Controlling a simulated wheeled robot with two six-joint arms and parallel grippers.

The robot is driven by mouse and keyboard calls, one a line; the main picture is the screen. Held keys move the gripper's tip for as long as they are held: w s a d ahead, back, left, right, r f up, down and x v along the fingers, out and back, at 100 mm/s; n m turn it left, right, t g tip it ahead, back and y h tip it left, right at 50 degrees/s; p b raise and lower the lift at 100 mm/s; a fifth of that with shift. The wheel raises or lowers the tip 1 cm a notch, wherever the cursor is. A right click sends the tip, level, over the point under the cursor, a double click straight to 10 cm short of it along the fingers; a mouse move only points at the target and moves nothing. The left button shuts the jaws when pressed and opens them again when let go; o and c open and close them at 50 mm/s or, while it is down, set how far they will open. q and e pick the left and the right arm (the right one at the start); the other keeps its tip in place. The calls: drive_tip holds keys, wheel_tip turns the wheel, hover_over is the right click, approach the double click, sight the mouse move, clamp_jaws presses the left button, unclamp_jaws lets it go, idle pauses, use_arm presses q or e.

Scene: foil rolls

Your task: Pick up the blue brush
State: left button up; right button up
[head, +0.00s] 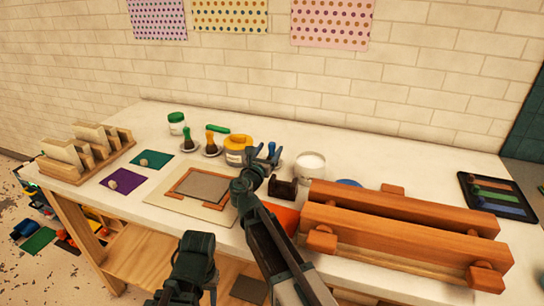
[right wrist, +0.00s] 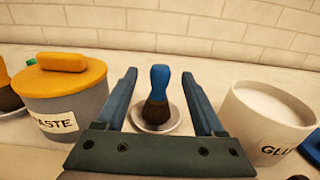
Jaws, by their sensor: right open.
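The blue brush (right wrist: 158,84) stands upright, with its dark bristles down, in a small white dish (right wrist: 172,122) in the right wrist view. Its blue handle also shows in the head view (head: 271,149), partly hidden by my gripper. My right gripper (right wrist: 159,76) is open, with one finger on each side of the brush and visible gaps between. In the head view the right gripper (head: 266,155) is over the middle of the table. My left gripper is not clearly seen; a dark arm part shows at the bottom of the head view.
The paste jar (right wrist: 62,92) with a yellow lid stands left of the brush, and the white glue pot (right wrist: 265,122) stands right. Green and orange brushes (head: 210,138) stand in dishes farther left. A wooden press (head: 400,225) fills the table's right side.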

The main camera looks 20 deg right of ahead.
drive_tip(key=shift+w+d, duration=0.2)
drive_tip(key=x, duration=0.5)
drive_tip(key=shift+w+d, duration=0.1)
drive_tip(key=shift+w, duration=0.1)
clamp_jaws()
